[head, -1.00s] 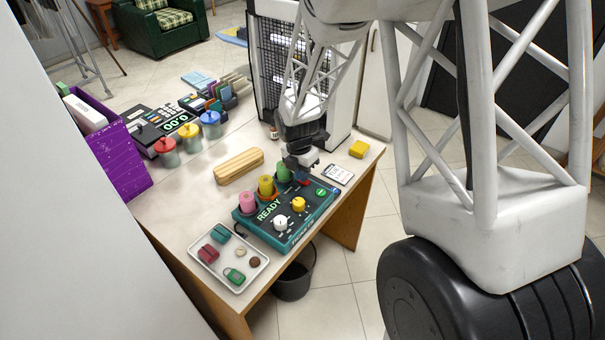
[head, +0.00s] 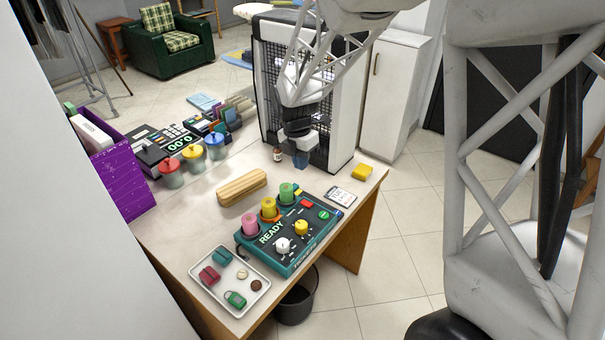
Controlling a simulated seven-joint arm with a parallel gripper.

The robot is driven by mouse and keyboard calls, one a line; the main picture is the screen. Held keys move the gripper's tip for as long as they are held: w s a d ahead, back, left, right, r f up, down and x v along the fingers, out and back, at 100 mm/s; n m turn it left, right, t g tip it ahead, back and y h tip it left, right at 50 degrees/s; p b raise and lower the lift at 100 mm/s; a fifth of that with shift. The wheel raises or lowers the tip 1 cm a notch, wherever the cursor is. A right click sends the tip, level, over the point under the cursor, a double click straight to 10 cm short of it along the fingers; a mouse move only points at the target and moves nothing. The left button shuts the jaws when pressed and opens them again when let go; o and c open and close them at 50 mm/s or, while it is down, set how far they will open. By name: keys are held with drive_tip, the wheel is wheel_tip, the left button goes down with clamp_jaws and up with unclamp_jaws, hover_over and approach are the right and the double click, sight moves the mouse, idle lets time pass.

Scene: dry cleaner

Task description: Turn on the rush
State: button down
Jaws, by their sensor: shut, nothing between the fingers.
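The teal control box (head: 290,262) lies near the table's front right, its green display reading READY. On its top are a white knob (head: 282,245), a yellow knob (head: 301,228), a red switch (head: 306,204) and a green round button (head: 324,215). Pink, yellow and green spools stand along its back left edge. No label reading "rush" is legible, and the switch's exact position is too small to tell. My gripper (head: 301,160) is shut and empty, pointing down above the table behind the box, apart from it.
A tray (head: 262,289) with small items lies in front left of the box. A wooden block (head: 241,187), a yellow block (head: 362,172) and a card (head: 342,196) lie nearby. A small brown bottle (head: 277,154) and a white mesh-fronted cabinet (head: 343,125) are close to my gripper.

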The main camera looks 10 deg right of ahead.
sight(310, 204)
drive_tip(key=shift+r, duration=0.75)
drive_tip(key=shift+s+d, duration=0.4)
drive_tip(key=shift+d, duration=0.15)
drive_tip(key=shift+f, duration=0.2)
drive_tip(key=f, duration=0.4)
drive_tip(key=s+f, duration=0.1)
drive_tip(key=f, duration=0.4)
drive_tip(key=d+f, duration=0.1)
drive_tip(key=f, duration=0.3)
drive_tip(key=shift+s+d+f, duration=0.1)
drive_tip(key=shift+s+f, duration=0.05)
drive_tip(key=shift+f, duration=0.15)
